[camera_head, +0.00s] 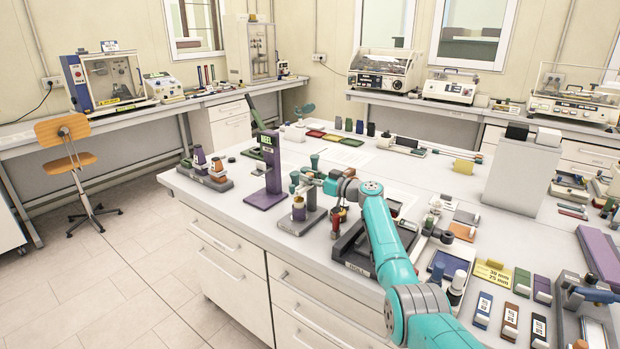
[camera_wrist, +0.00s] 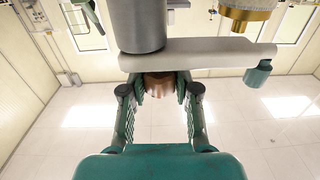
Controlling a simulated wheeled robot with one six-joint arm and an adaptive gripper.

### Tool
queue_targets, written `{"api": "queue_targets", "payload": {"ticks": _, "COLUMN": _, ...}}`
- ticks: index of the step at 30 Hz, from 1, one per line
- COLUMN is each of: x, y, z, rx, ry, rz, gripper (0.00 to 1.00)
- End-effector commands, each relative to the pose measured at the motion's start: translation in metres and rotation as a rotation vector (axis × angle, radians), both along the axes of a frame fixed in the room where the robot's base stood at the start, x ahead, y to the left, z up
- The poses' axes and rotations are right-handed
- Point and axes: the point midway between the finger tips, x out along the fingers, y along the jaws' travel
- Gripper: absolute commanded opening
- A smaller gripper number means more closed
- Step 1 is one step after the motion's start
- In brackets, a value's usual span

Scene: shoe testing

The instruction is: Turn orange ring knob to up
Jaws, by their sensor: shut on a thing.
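My gripper (camera_head: 312,180) reaches in from the right to a small bench machine on a grey base (camera_head: 292,226). In the wrist view, my gripper (camera_wrist: 158,92) has its two teal fingers on either side of a brownish-orange round piece (camera_wrist: 158,86), which seems to be the orange ring knob. The fingers are closed on it. It sits below a pale grey bar (camera_wrist: 215,54) and a grey cylinder (camera_wrist: 137,28). In the head view the knob is hidden by my gripper, and its orientation cannot be told.
A purple post with a sign (camera_head: 272,172) stands just left of the machine. A brass cylinder (camera_wrist: 246,18) and a teal cap (camera_wrist: 257,76) are close to the right of my fingers. A black tray (camera_head: 352,250) lies right of the machine. The bench's front edge is close.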

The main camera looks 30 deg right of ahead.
Motion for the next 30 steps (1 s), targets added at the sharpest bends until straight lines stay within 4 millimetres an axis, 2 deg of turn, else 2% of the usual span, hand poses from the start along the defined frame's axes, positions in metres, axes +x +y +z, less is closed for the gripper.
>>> {"api": "queue_targets", "payload": {"ticks": 10, "x": 0.0, "y": -0.0002, "z": 0.0001, "rx": 0.0, "ry": 0.001, "rz": 0.068, "gripper": 0.0}}
{"api": "queue_targets", "payload": {"ticks": 25, "x": -0.0001, "y": 0.0002, "z": -0.0012, "rx": 0.0, "ry": 0.002, "rz": 0.078, "gripper": 0.0}}
{"api": "queue_targets", "payload": {"ticks": 26, "x": -0.0001, "y": 0.0003, "z": -0.0013, "rx": 0.0, "ry": 0.002, "rz": 0.078, "gripper": 0.33}}
{"api": "queue_targets", "payload": {"ticks": 27, "x": -0.0001, "y": 0.0003, "z": -0.0012, "rx": 0.0, "ry": 0.002, "rz": 0.078, "gripper": 0.43}}
{"api": "queue_targets", "payload": {"ticks": 29, "x": -0.0001, "y": 0.0003, "z": -0.0011, "rx": 0.0, "ry": 0.002, "rz": 0.078, "gripper": 0.56}}
{"api": "queue_targets", "payload": {"ticks": 30, "x": -0.0001, "y": 0.0002, "z": -0.001, "rx": 0.0, "ry": 0.002, "rz": 0.077, "gripper": 0.56}}
